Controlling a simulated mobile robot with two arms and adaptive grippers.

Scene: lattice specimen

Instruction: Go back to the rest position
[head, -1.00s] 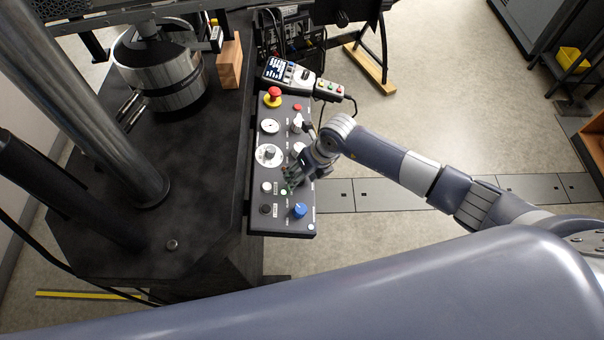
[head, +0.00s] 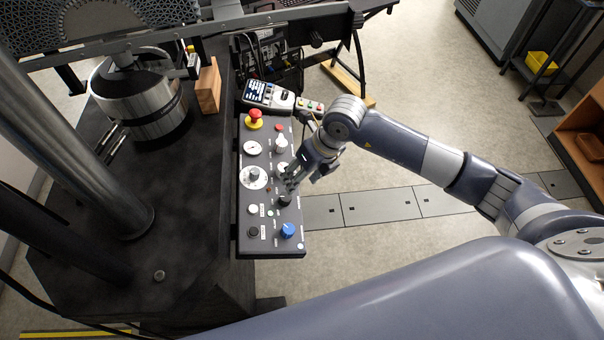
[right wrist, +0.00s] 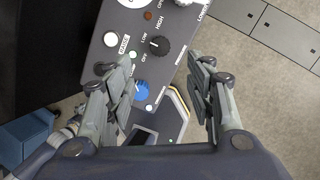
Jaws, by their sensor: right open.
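My right gripper (head: 290,182) hangs over the right side of the control panel (head: 270,246) in the head view. In the right wrist view its two fingers (right wrist: 162,95) are spread apart with nothing between them. Below and between the fingers lie a black knob marked LOW and HIGH (right wrist: 159,46) and a blue knob (right wrist: 141,89). The blue knob also shows in the head view (head: 287,230), nearer to me than the gripper. I cannot tell from these views exactly how high the gripper is above the panel. My left gripper is not in view.
The panel also bears a red emergency button (head: 255,117) and several other knobs. A handheld pendant (head: 268,95) lies at its far end. A thick metal column (head: 75,150) and a dark machine table (head: 190,230) stand left. Open floor (head: 420,235) lies right.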

